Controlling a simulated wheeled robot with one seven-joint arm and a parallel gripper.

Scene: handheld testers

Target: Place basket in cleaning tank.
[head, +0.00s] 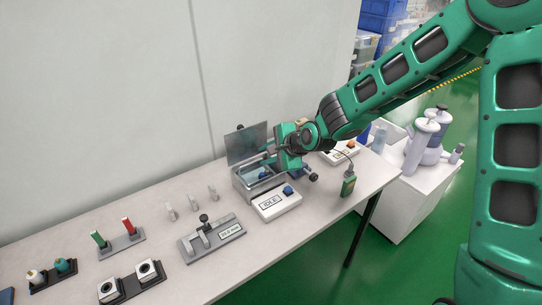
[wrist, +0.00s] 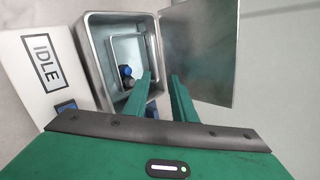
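The cleaning tank (wrist: 95,60) is an open metal box, and its lid (wrist: 205,45) stands raised. In the head view the tank (head: 243,187) is on the bench beside the IDLE box. Inside it is a smaller, light metal rectangular rim (wrist: 112,42), which looks like the basket, with a small blue and dark part (wrist: 126,75) in it. My gripper (wrist: 160,77) is over the lid side of the tank, its two green fingers apart with a gap between them. In the head view my gripper (head: 268,157) is just above the tank. I cannot tell whether the fingers touch the basket.
The IDLE box (head: 275,203) with a blue button is in front of the tank. A grey clamp fixture (head: 212,240) stands to its left, and a green handheld tester (head: 348,184) to its right. A wall runs close behind the bench. The bench front is mostly clear.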

